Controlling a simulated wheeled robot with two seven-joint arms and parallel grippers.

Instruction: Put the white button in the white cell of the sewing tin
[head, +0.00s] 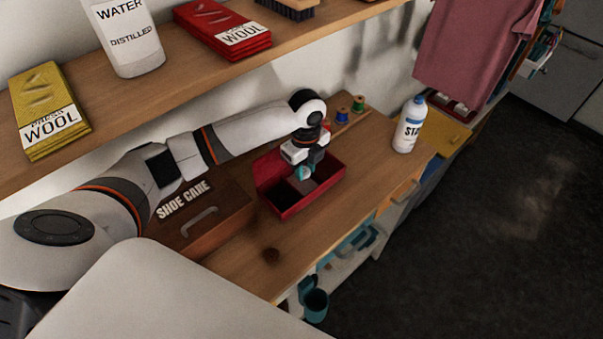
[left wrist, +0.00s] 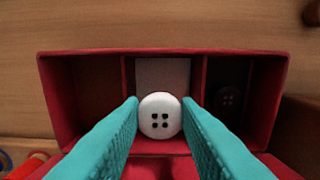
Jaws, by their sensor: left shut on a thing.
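The white button (left wrist: 160,116), round with several holes, is held between the teal fingertips of my left gripper (left wrist: 160,118). In the head view my left gripper (head: 304,172) is over the open red sewing tin (head: 318,197). In the left wrist view the tin (left wrist: 90,54) has three cells in a row. The white cell (left wrist: 162,75) is the middle one, and the button appears over its near part. The left cell (left wrist: 95,90) looks brown and empty. The button's height over the cell floor is hard to tell. My right gripper is out of view.
A brown shoe care box (head: 205,218) stands left of the tin. Thread spools (head: 343,115) and a white bottle (head: 410,125) stand beyond it to the right. A shelf (head: 150,98) runs above.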

